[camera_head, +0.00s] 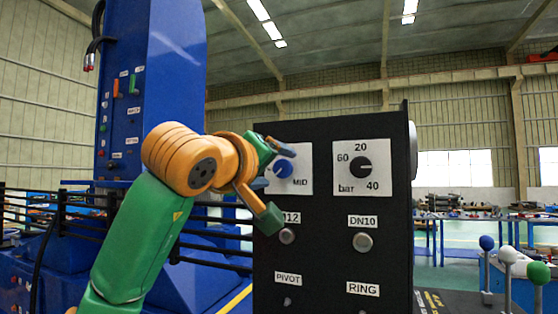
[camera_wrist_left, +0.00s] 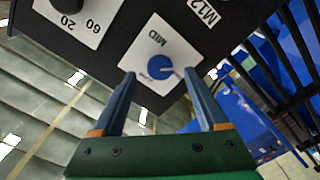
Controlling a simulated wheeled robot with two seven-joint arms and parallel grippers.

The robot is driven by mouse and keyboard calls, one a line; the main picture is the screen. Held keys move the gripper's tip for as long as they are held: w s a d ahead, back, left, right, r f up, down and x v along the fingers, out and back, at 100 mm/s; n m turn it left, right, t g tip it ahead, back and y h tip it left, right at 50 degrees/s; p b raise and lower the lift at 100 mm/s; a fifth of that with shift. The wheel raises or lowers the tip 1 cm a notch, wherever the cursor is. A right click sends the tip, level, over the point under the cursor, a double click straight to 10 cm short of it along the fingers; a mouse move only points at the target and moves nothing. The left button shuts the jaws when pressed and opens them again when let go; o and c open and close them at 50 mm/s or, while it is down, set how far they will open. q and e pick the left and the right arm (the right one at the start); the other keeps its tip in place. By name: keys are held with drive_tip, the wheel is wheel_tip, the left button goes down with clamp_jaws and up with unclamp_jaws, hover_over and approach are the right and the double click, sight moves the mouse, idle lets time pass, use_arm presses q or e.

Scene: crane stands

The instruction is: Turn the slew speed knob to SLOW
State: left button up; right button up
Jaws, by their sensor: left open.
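The blue slew speed knob (camera_head: 283,168) sits on a white plate (camera_head: 301,160) at the upper left of the black panel. It also shows in the left wrist view (camera_wrist_left: 159,67), with a pale pointer mark on its right side there. The label MID is readable; another label beside the knob is too small or covered to read. My left gripper (camera_head: 272,167) is open in front of the plate. In the left wrist view its two blue fingers (camera_wrist_left: 159,74) stand either side of the knob; I cannot tell whether they touch it. My right gripper is out of view.
A black pressure knob (camera_head: 361,168) marked in bar is to the right on the same panel. Below are buttons (camera_head: 287,236) labelled M12 and DN10, and small switches labelled PIVOT and RING. Ball-topped levers (camera_head: 508,255) stand at the far right. A blue column (camera_head: 150,90) stands behind my left arm.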

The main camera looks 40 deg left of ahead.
sight(284, 169)
use_arm(q)
drive_tip(key=x, duration=0.2)
drive_tip(key=shift+w+p, duration=0.3)
drive_tip(key=shift+w, duration=0.05)
drive_tip(key=shift+a, duration=0.15)
drive_tip(key=shift+s, duration=0.25)
drive_tip(key=shift+c, duration=0.2)
clamp_jaws()
